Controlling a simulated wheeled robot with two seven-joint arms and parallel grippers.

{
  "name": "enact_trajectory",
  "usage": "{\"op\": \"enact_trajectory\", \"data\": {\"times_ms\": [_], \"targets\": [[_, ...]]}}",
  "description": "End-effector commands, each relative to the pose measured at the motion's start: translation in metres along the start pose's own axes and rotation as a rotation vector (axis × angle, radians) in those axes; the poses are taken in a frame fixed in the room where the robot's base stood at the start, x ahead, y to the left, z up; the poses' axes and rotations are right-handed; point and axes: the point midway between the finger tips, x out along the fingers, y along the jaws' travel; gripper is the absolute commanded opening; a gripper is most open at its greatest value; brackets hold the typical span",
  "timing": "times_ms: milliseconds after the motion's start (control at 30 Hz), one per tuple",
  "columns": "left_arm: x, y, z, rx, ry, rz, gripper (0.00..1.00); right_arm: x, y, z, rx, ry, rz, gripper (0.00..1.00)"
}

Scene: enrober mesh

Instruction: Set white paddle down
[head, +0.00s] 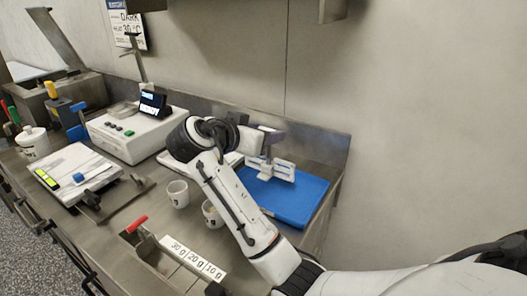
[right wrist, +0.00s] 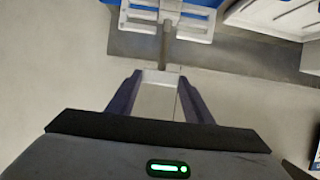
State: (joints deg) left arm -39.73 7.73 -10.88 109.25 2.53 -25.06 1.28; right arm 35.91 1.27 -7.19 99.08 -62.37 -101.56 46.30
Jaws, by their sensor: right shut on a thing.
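My right gripper (head: 268,139) is shut on the handle of the white paddle (head: 271,169). In the right wrist view, the handle runs away from between the two dark fingers (right wrist: 160,78) to the slotted white head (right wrist: 168,20). The paddle head is over the blue mat (head: 312,188); whether it touches the mat, I cannot tell. The mat also shows as a blue strip in the right wrist view. My left gripper is not in view.
White cups (head: 178,193) stand on the steel counter beside my right arm. A white machine with a small display (head: 125,137) is behind them, left of my arm. A labelled steel bin with a red-handled tool (head: 137,224) is in front. The wall rises behind the mat.

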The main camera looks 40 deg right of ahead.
Motion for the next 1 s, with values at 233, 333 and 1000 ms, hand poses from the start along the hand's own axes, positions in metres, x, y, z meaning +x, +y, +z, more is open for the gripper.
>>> {"op": "enact_trajectory", "data": {"times_ms": [233, 333, 1000], "targets": [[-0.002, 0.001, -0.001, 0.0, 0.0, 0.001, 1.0, 0.011, 0.0, 0.027, -0.002, 0.003, 0.001, 0.07], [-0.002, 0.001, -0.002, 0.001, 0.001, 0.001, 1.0, 0.015, 0.0, 0.037, -0.001, 0.002, 0.0, 0.07], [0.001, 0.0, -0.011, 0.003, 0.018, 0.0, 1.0, 0.017, 0.0, 0.04, 0.001, 0.0, -0.001, 0.65]]}}
